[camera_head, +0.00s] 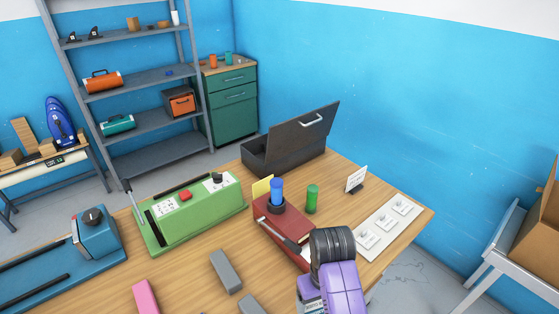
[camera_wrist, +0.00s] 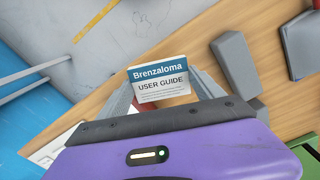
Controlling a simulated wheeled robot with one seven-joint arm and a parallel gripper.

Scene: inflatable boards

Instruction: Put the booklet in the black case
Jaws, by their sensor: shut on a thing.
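The booklet (camera_wrist: 158,82), white with a blue band and the words "Brenzaloma USER GUIDE", is between the grey fingers of my gripper (camera_wrist: 160,92) in the wrist view. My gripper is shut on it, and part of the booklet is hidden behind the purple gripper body. In the head view my purple arm end is at the front edge of the table, and its fingers are hidden. The black case (camera_head: 278,155) stands at the back of the table with its lid (camera_head: 305,122) raised. My gripper is well in front of the case, apart from it. The inside of the case is mostly hidden.
A dark red box (camera_head: 278,222) with a blue cylinder (camera_head: 277,190) on it, a green cylinder (camera_head: 312,198) and a small white sign (camera_head: 356,178) stand between my arm and the case. A green machine (camera_head: 185,215) is at left, a white panel (camera_head: 390,226) at right.

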